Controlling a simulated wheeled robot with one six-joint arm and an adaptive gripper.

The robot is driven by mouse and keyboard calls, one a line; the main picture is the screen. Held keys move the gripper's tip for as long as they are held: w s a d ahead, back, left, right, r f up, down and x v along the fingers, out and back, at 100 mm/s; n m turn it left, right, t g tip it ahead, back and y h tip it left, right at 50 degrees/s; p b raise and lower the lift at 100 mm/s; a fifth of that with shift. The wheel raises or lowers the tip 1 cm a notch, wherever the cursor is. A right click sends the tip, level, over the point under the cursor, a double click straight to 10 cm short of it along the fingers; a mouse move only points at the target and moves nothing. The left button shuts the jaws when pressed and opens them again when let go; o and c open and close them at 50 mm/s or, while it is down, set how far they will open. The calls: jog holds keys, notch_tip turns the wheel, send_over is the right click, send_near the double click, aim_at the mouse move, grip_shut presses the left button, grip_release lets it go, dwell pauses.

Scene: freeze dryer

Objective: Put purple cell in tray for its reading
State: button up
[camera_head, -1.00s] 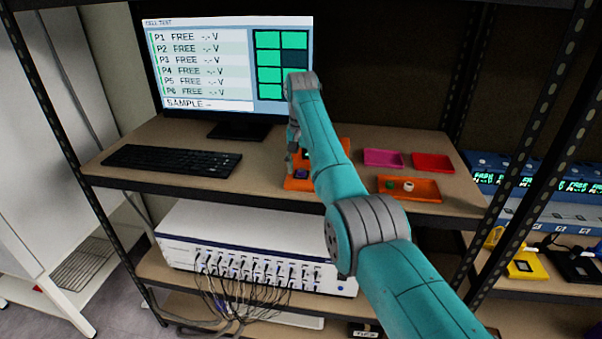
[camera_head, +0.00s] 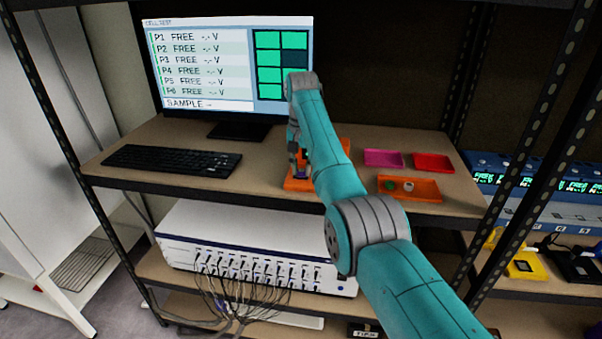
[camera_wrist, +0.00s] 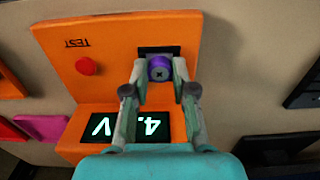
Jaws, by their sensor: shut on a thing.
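The purple cell (camera_wrist: 160,69) stands end-up at a dark square slot in the orange tester (camera_wrist: 110,60), seen in the wrist view. My gripper (camera_wrist: 160,78) has its two fingers closed on either side of the cell. The tester has a red button and the word TEST; its display (camera_wrist: 157,127) shows 4 and V, with middle digits hidden by my gripper. In the head view, the tester (camera_head: 296,185) is mostly behind my arm. A magenta tray (camera_head: 383,158), a red tray (camera_head: 433,162) and an orange tray (camera_head: 425,187) lie to its right.
The orange tray holds a green and a whitish cell. A keyboard (camera_head: 172,160) and monitor (camera_head: 230,65) stand left and behind; the monitor lists ports as FREE and SAMPLE blank. Black shelf posts (camera_head: 525,130) flank the shelf. The magenta and red trays look empty.

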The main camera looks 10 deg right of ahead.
aim_at(302, 170)
jog(key=shift+r, duration=0.1)
dwell(0.3)
jog(key=shift+r, duration=2.4)
